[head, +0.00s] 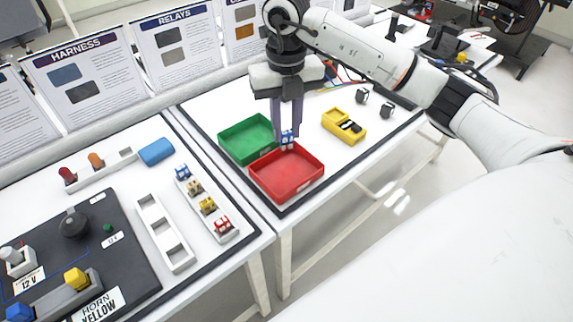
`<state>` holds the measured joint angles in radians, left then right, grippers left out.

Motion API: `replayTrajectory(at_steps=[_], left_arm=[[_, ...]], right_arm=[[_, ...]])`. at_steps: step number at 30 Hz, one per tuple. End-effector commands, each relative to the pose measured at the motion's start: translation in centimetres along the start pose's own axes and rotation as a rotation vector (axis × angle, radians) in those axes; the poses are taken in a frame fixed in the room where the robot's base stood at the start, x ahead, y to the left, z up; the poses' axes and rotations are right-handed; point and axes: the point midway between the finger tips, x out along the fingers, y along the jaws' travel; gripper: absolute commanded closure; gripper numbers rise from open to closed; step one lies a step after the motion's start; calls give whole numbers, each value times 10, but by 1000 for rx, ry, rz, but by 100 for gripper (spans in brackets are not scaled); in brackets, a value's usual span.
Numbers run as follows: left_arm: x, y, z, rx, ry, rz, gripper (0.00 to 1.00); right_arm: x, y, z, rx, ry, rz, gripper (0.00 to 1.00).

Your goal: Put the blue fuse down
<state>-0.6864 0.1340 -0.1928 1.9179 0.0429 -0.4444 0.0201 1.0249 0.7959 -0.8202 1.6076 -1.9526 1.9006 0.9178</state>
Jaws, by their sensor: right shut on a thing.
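My right gripper (287,133) points down over the far table, above the back edge of the red tray. It is shut on a small blue-and-white fuse (287,141) between its fingertips. The fuse is partly hidden by the fingers; I cannot tell whether it touches anything below. A second blue fuse (182,172) sits in the back slot of a white rack (201,213) on the near table, in line with tan, yellow and red ones. My left gripper is not in view.
A red tray (259,190) and a green tray (229,151) stand side by side, both apparently empty. An empty white rack (164,234) and dark panel (128,243) are on the near table.

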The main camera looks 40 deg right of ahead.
Motion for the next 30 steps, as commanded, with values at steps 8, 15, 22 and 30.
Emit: replayTrajectory(at_steps=[8, 15, 22, 30], left_arm=[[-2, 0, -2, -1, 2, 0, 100], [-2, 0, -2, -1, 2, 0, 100], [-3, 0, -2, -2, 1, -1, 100], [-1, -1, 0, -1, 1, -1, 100]], right_arm=[[49, 0, -1, 3, 4, -2, 99], [70, -1, -2, 3, 5, -3, 99], [92, 0, -1, 1, 1, -1, 99], [95, 0, -1, 1, 1, -1, 99]])
